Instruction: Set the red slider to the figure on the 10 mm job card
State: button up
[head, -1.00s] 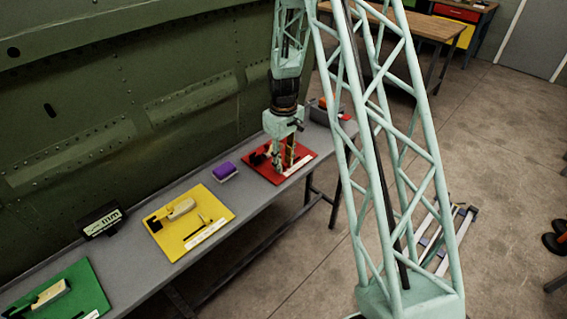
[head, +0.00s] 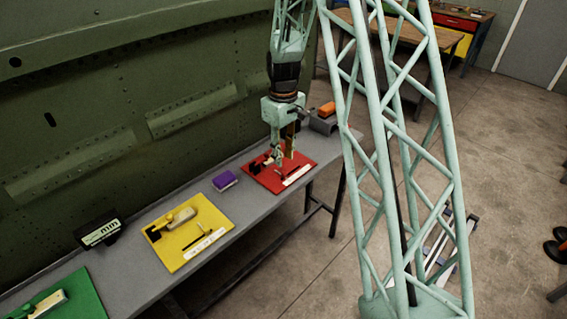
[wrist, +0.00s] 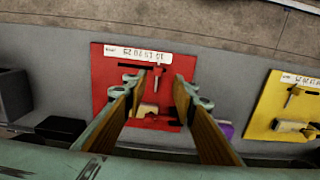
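The red board (head: 256,176) lies on the bench beneath my gripper and also shows in the wrist view (wrist: 103,75). Along one edge is a white number strip (wrist: 140,53), seen upside down, its figures too blurred to read surely. A tan block (wrist: 148,110) sits on the board between the fingers. My gripper (wrist: 157,93) is open and empty above the board; it also shows in the head view (head: 285,163). A black card display (head: 98,230) shows "mm"; its number is unreadable.
A yellow board (head: 182,258) and a green board (head: 88,300) lie further left on the grey bench. A purple block (head: 224,180) sits between red and yellow. A grey bin (head: 322,124) with something orange stands beyond. The green fuselage panel (head: 110,90) rises behind the bench.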

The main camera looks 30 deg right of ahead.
jog(key=shift+r, duration=1.95)
jog(key=s+a+r+m+t+b, duration=0.1)
jog(key=s+a+r, duration=0.4)
jog(key=s+r, duration=0.5)
jog(key=s+a+r+m+t+b, duration=0.1)
jog(key=s+a+r, duration=0.55)
jog(key=r, duration=0.65)
jog(key=s+a+r+m+t+b, duration=0.1)
jog(key=s+a+r, duration=0.1)
jog(key=s, duration=1.2)
jog(key=s+a+r+t+b, duration=0.1)
jog(key=s+a+r, duration=0.1)
jog(key=s, duration=1.2)
jog(key=shift+a+r+m, duration=0.15)
jog(key=shift+a+m, duration=0.2)
jog(key=shift+m, duration=0.05)
